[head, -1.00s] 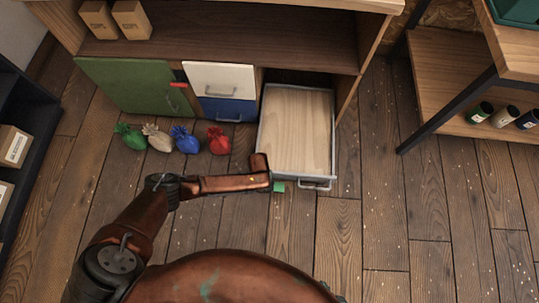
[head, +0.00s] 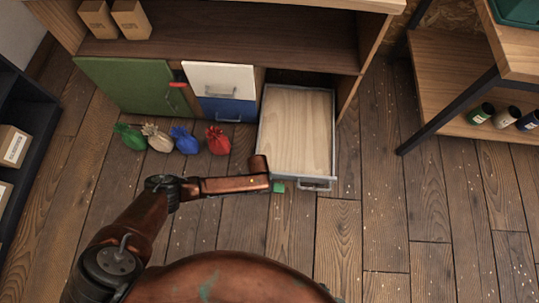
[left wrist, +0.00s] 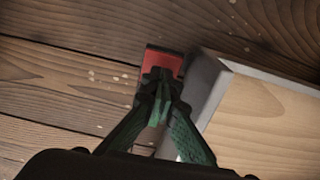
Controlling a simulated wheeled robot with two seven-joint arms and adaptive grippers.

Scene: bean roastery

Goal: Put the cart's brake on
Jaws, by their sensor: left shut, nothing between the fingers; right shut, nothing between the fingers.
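The cart (head: 333,130) is a low tray with a wooden floor, grey rim and front handle, standing partly out of the cabinet's open bay. In the left wrist view its grey rim (left wrist: 208,95) shows at right. A red piece (left wrist: 163,60), which looks like the brake, sits beside the rim's corner. My left gripper (left wrist: 160,78) is shut and empty, its tips in front of the red piece; I cannot tell whether they touch. In the head view a small green bit (head: 278,187) shows below my left wrist. My right gripper (head: 338,297) is only a sliver at the bottom edge.
The cabinet has a green door (head: 130,85), a white drawer (head: 215,75) and a blue drawer (head: 225,107). Several small sacks, including a red one (head: 218,141), lie on the floor left of the cart. A shelf table (head: 450,95) stands right. Floor right of the cart is clear.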

